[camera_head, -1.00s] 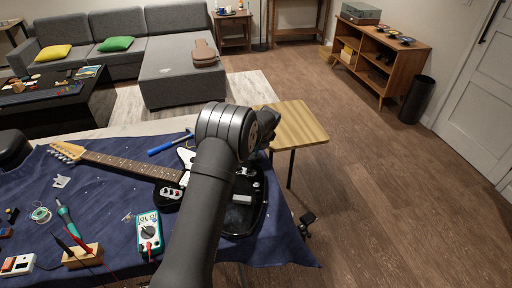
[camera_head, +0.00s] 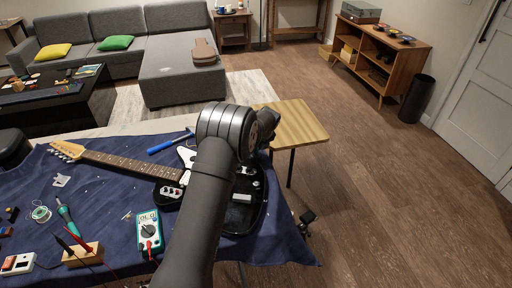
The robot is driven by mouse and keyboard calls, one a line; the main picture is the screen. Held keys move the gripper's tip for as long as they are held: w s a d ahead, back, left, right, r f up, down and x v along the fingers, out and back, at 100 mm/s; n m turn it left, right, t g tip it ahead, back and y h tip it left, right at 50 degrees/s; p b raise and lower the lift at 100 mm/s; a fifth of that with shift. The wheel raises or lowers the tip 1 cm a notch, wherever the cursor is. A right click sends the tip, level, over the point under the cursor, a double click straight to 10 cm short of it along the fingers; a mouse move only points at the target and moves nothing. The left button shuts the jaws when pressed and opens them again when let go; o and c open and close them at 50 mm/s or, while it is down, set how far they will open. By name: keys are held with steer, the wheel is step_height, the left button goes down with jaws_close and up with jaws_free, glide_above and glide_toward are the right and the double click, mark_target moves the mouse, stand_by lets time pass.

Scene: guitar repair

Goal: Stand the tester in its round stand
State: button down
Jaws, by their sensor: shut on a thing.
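A teal multimeter with a dark dial (camera_head: 150,232), which may be the tester, lies on the blue cloth left of my arm, with a red lead near it. I cannot make out a round stand. My gripper is hidden behind my own dark arm, which crosses the middle of the view over the guitar. Whether it holds anything does not show.
A black-and-white electric guitar (camera_head: 125,165) lies on the blue cloth (camera_head: 110,210), partly behind my arm. A blue-handled tool (camera_head: 165,145), a solder spool (camera_head: 41,214), a teal pen-like tool (camera_head: 66,217) and a wooden block (camera_head: 83,256) lie around it. A wooden side table (camera_head: 297,123) stands beyond.

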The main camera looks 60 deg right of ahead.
steer(key=shift+f, duration=0.45)
stand_by(0.7)
steer(key=c, duration=0.7)
jaws_free()
steer(key=shift+r, duration=3)
steer(key=shift+f, duration=0.1)
